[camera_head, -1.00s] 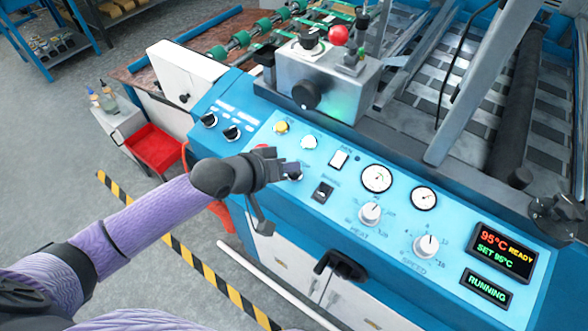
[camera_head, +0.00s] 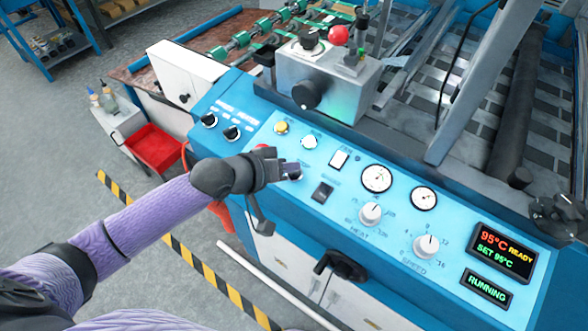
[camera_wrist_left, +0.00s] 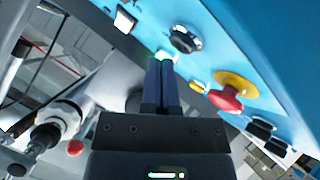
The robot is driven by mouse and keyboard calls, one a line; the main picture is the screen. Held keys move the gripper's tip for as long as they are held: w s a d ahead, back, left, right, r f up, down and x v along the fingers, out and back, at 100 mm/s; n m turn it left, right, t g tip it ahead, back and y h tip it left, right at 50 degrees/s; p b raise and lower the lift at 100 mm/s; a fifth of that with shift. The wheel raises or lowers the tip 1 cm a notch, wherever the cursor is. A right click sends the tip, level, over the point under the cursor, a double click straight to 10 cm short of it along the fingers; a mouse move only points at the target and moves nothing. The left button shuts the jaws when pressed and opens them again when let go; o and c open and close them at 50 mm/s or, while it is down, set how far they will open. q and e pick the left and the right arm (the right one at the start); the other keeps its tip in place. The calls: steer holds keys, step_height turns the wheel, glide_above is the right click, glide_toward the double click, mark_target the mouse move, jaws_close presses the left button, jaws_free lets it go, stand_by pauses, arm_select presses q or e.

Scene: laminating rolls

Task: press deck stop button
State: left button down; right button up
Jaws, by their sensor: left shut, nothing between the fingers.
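My left gripper (camera_head: 290,171) is shut and empty, low over the blue control panel (camera_head: 262,132). It also shows in the left wrist view (camera_wrist_left: 161,66), its two fingers together and pointing toward the panel. A red mushroom button (camera_wrist_left: 228,98) on a yellow collar stands to the right of the fingers there. In the head view only a bit of red (camera_head: 263,147) shows behind the gripper. A dark round control (camera_wrist_left: 185,40) lies just beyond the fingertips, and a small pale button (camera_wrist_left: 166,57) is beside them. I cannot tell whether the fingertips touch anything, and no deck stop label is readable.
A metal box with a red knob (camera_head: 338,36) stands behind the panel. Two gauges, a rocker switch (camera_head: 322,192), the heat knob (camera_head: 370,213) and the speed knob (camera_head: 426,245) lie to the right. The display (camera_head: 487,288) reads RUNNING.

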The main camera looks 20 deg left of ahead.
arm_select(q)
steer(key=shift+f, duration=0.15)
steer(key=shift+w+f, duration=0.1)
steer(key=shift+f, duration=0.15)
steer(key=shift+w+f+b, duration=0.1)
steer(key=shift+f+b, duration=0.25)
steer(key=shift+f, duration=0.05)
stand_by(0.6)
stand_by(0.4)
steer(key=shift+s+r+p, duration=0.2)
steer(key=shift+r+p, duration=0.6)
steer(key=shift+p, duration=0.25)
steer(key=r+p, duration=0.2)
steer(key=p, duration=0.1)
steer(key=s+r+p, duration=0.1)
steer(key=r+p, duration=0.1)
steer(key=r, duration=0.1)
steer(key=shift+a+p, duration=0.2)
steer(key=shift+p, duration=0.2)
steer(key=shift+f, duration=0.1)
